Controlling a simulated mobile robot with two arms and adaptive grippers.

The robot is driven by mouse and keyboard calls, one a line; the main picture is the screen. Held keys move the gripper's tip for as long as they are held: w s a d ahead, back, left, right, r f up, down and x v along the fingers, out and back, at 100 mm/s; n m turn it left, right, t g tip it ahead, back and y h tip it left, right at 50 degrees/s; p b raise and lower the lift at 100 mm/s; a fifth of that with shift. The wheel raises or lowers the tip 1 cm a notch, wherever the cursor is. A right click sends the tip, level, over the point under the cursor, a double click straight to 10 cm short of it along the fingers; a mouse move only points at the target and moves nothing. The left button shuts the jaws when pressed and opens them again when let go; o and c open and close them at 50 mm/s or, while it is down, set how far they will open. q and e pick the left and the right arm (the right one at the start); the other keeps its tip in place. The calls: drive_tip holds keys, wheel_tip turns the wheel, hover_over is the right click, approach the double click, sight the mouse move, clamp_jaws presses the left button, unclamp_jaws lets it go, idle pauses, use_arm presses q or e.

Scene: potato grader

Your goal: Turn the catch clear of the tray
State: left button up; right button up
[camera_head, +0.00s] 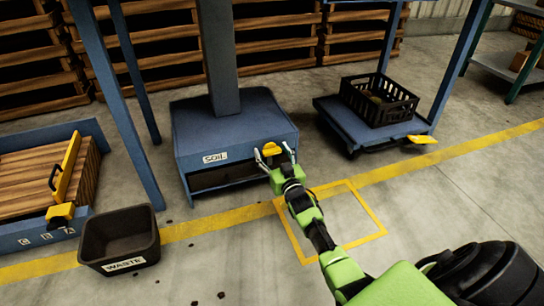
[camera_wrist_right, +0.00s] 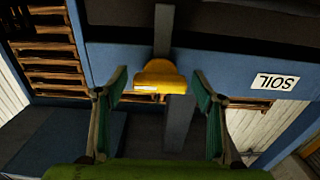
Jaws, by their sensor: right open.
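The yellow catch (camera_head: 271,149) is at the front of the blue box marked SOIL (camera_head: 240,137), right of the label. My right gripper (camera_head: 275,160) reaches up to it, with its fingers spread. In the right wrist view, the catch (camera_wrist_right: 160,76) lies between the two open fingertips (camera_wrist_right: 160,84), with clear gaps on both sides. The view is upside down, as the inverted label shows. A dark opening (camera_head: 222,179) runs under the box front; I cannot make out a tray edge in it. My left gripper is not in view.
A black WASTE bin (camera_head: 119,238) stands on the floor at left, beside a blue frame with boards and a yellow bar (camera_head: 66,167). A black crate (camera_head: 378,98) sits on a blue stand at right with another yellow piece (camera_head: 421,139). Blue posts flank the box.

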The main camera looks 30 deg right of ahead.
drive_tip(key=c, duration=1.6)
